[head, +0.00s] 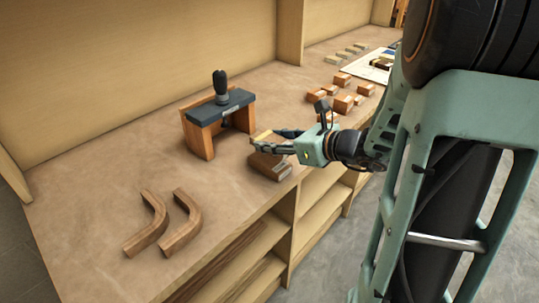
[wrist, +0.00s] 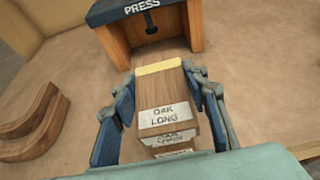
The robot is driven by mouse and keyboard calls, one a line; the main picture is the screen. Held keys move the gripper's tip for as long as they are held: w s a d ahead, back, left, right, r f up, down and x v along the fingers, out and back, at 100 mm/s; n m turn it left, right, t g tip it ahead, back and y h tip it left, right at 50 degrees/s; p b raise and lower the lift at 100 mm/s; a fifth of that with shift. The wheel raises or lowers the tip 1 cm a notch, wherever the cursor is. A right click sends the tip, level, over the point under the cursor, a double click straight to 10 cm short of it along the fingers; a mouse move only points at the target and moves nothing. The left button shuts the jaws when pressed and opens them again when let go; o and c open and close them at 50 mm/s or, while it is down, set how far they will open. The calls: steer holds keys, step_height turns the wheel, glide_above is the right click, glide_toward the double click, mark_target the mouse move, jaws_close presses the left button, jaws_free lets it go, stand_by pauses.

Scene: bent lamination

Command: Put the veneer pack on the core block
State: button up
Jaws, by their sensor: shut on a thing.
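A wooden piece with a pale yellow strip at its far end and an "OAK LONG" label (wrist: 165,90) lies between the fingers of my gripper (wrist: 160,82) in the wrist view; I take it for the veneer pack. My gripper (head: 270,139) is shut on it, a dark finger along each side. More labels show nearer the wrist, partly cut off. In the head view a brown labelled block (head: 268,168) stands directly under the fingers near the bench's front edge. I cannot tell which piece is the core block, or whether pack and block touch.
A wooden press (head: 198,138) with a dark top beam stands just behind the gripper; it also shows in the wrist view (wrist: 118,45). Two curved wooden pieces (head: 182,222) lie at front left. Several small blocks (head: 343,103) lie at back right. The bench left of the press is clear.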

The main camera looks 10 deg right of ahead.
mark_target(270, 160)
steer(key=shift+a+f+b, duration=0.2)
steer(key=shift+f+b, duration=0.05)
steer(key=shift+f, duration=0.75)
steer(key=shift+a+f+b, duration=0.2)
steer(key=shift+f+b, duration=0.05)
steer(key=shift+f, duration=0.7)
steer(key=shift+f, duration=0.15)
steer(key=o, duration=1.2)
steer(key=shift+r, duration=0.2)
steer(key=p+v, duration=0.1)
steer(key=v, duration=1.1)
steer(key=shift+p, duration=0.3)
